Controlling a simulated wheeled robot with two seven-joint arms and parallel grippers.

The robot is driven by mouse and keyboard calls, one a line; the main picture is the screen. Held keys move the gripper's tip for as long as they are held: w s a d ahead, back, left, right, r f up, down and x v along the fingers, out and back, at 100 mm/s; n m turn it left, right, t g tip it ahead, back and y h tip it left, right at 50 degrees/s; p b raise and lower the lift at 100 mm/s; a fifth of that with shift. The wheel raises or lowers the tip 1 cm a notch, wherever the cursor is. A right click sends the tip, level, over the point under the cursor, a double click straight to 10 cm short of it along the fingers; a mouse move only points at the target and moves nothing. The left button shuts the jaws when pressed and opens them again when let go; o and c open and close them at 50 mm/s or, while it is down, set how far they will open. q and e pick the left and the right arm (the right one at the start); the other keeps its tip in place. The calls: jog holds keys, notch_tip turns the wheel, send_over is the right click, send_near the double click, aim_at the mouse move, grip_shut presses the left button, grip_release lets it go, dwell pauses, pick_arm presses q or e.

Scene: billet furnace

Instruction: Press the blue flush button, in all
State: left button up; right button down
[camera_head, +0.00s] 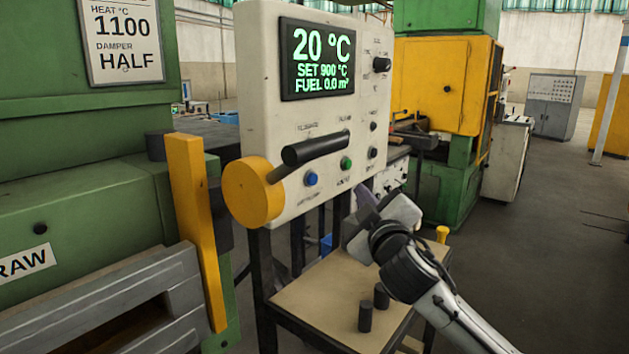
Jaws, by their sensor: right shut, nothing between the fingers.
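The blue flush button (311,179) is on the lower part of the white control panel (262,110), left of a green button (346,163). A black lever handle (316,147) with a yellow round hub (252,191) sticks out just above the blue button and leaves it uncovered. My right gripper (366,203) is shut and empty. In the picture it is right of and below the blue button, in front of the panel's lower right edge, apart from the button. Its fingertips are small and partly hidden by the gripper body. My left gripper is not in view.
A display (318,59) reads 20 °C, set 900 °C. Black knobs (381,64) line the panel's right side. A small table (310,293) with two dark cylinders stands below. A yellow upright bar (195,230) and green furnace (85,190) stand at the left. Open floor lies right.

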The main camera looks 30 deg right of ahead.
aim_at(312, 179)
jog(key=w+a, duration=0.3)
jog(key=w, duration=0.5)
jog(key=shift+a+b, duration=0.2)
jog(key=shift+b, duration=0.1)
jog(key=shift+w, duration=0.2)
dwell(1.7)
jog(key=shift+w+a, duration=0.15)
jog(key=shift+w, duration=0.1)
jog(key=shift+w+a, duration=0.15)
jog(key=shift+w, duration=0.25)
dwell(0.6)
jog(key=shift+s, duration=0.1)
jog(key=shift+s+d, duration=0.3)
jog(key=shift+s, duration=0.4)
